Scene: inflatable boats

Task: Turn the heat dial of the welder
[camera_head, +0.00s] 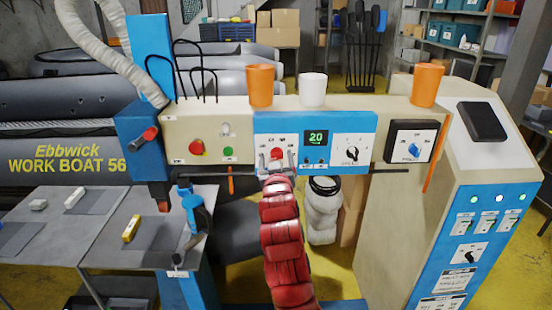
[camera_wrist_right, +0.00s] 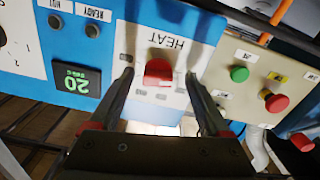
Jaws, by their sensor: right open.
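The welder (camera_head: 238,118) is a long beige beam with a blue control panel (camera_head: 264,124) in its middle. The red heat dial (camera_head: 277,153) is at the panel's left side, and it shows upside down under the word HEAT in the right wrist view (camera_wrist_right: 158,72). My right gripper (camera_head: 277,166) is open at the dial, with its dark fingers one on each side of it. In the wrist view, gaps show between the dial and both fingers. The green display (camera_head: 318,138) reads 20. My left gripper is not in view.
The speed dial (camera_head: 353,148) sits right of the display. A red knob (camera_head: 197,147) and a green button (camera_head: 228,151) are to the left. Two orange cups (camera_head: 260,86) (camera_head: 427,85) and a white cup (camera_head: 313,90) stand on top. A grey table (camera_head: 100,235) is at left.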

